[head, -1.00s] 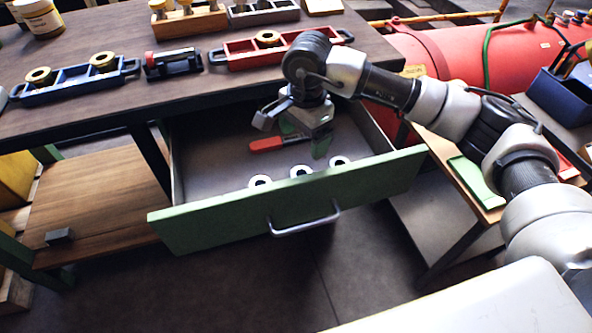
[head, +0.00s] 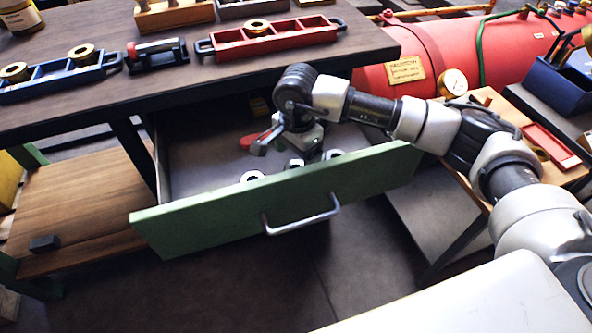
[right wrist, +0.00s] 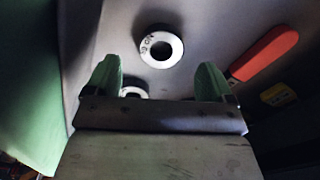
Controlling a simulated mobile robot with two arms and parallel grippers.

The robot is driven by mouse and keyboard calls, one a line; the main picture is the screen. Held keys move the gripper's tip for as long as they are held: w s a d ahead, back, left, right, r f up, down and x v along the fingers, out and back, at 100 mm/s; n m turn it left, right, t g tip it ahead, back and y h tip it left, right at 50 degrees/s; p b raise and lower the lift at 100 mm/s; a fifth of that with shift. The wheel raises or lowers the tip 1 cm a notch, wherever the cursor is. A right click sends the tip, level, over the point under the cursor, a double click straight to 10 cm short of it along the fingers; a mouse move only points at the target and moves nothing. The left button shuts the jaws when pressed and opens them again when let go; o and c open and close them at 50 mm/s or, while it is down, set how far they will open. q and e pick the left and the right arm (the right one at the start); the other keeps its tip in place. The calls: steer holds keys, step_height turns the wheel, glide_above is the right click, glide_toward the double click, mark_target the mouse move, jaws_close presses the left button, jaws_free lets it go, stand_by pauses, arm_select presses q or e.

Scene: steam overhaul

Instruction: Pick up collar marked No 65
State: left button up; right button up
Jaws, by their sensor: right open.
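Three pale ring collars lie in the open drawer behind its green front: the left one (head: 252,176), the middle one (head: 295,163) and the right one (head: 333,154). My right gripper (head: 312,153) is low in the drawer, near the middle and right collars. In the right wrist view its green fingers (right wrist: 163,80) are apart and empty. One collar (right wrist: 161,46) lies beyond the fingertips with small dark marking I cannot read surely. Another collar (right wrist: 134,91) shows between the fingers, partly hidden by the gripper body. My left gripper is out of view.
A red-handled tool (right wrist: 264,54) lies deeper in the drawer, beside a yellow item (right wrist: 279,93). The green drawer front (head: 280,200) with its handle stands close to the collars. The workbench top (head: 200,87) overhangs the drawer's rear, holding a red tray (head: 275,42) and a blue tray (head: 62,82).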

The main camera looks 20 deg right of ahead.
mark_target(296, 166)
step_height(296, 166, down, 4)
steer(key=shift+w+a+f, duration=0.1)
steer(key=shift+f, duration=0.05)
steer(key=c, duration=1.2)
